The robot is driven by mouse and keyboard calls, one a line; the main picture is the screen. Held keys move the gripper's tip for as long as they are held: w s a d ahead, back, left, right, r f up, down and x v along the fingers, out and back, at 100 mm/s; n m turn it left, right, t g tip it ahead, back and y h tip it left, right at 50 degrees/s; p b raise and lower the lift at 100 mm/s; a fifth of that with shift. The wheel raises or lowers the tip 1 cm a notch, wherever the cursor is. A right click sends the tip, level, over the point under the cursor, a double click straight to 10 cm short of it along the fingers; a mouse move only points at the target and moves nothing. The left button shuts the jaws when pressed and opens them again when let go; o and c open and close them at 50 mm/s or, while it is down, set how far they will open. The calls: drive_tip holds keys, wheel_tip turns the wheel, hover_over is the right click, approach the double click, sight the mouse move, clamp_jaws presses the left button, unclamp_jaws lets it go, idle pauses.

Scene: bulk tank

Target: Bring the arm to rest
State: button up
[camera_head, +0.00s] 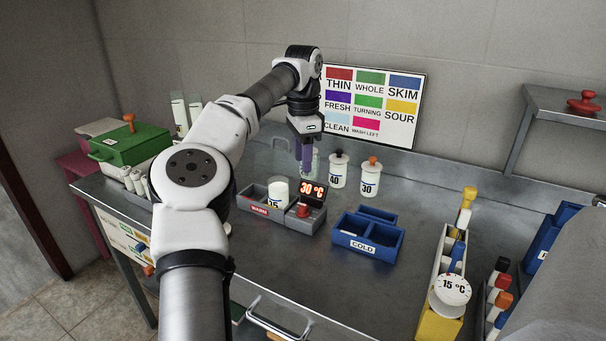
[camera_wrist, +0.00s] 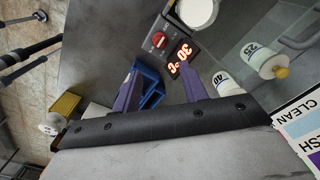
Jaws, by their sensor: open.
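My arm reaches from the bottom of the head view up and over the back of the steel bench (camera_head: 300,285). My gripper (camera_head: 304,162) hangs from its end, pointing down, with purple fingers above the rear of the bench near the white bottles. In the wrist view my gripper (camera_wrist: 160,92) shows its two purple fingers well apart, with nothing held between them. Beyond the fingers lie the warm unit with a red 30 °C display (camera_wrist: 181,60) and the blue cold box (camera_wrist: 150,85).
Bottles marked 40 (camera_head: 338,172) and 30 (camera_head: 370,180) stand close to the gripper. The cold box (camera_head: 368,236) is front right of them. A colour chart (camera_head: 373,108) leans behind. A green case (camera_head: 130,146) sits left.

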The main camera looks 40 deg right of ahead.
drive_tip(key=shift+r, duration=0.45)
